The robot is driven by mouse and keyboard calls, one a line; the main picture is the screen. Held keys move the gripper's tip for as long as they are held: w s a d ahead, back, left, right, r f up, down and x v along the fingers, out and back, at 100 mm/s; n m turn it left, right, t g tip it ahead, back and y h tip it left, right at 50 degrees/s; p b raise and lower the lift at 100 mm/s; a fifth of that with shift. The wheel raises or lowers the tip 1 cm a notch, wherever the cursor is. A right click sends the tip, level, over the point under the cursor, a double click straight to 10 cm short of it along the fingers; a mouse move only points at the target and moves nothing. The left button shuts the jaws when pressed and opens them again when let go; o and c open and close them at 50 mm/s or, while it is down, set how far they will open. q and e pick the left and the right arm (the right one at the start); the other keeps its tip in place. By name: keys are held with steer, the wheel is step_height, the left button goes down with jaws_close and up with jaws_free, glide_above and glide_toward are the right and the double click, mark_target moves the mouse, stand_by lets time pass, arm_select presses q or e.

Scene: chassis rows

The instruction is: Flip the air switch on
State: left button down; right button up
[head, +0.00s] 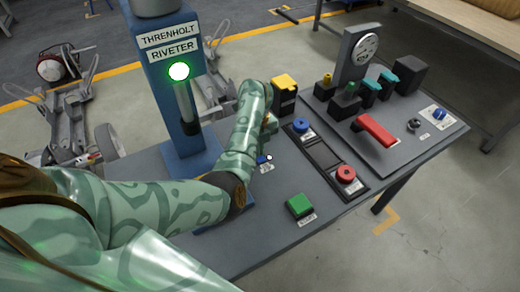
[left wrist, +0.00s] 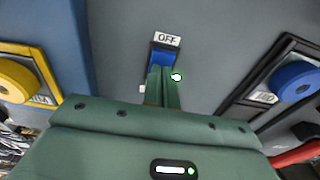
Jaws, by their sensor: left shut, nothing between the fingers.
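A small blue switch (left wrist: 163,56) with a label reading OFF stands on the grey panel in the left wrist view. I take it to be the air switch; a small blue part (head: 262,159) with a white label shows on the bench in the head view. My left gripper (left wrist: 165,76) is shut and empty, its green fingertips right in front of the switch and hiding its lower part. I cannot tell whether they touch. In the head view my left gripper (head: 270,124) is mostly hidden by my forearm. My right gripper is not in view.
A yellow-topped control (head: 285,83), a blue button (head: 301,125), a red button (head: 345,174) and a green button (head: 299,205) surround the spot. A blue riveter column (head: 183,140) with a lit green lamp stands to the left. A red lever (head: 376,130) is further right.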

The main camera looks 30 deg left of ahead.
mark_target(262, 159)
arm_select(q)
steer(key=shift+d, duration=0.1)
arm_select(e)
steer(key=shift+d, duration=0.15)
arm_select(q)
steer(key=shift+r, duration=0.4)
step_height(262, 159, up, 13)
steer(key=d+p, duration=0.1)
steer(key=p, duration=0.6)
steer(key=shift+s+d, duration=0.2)
steer(key=shift+s, duration=0.2)
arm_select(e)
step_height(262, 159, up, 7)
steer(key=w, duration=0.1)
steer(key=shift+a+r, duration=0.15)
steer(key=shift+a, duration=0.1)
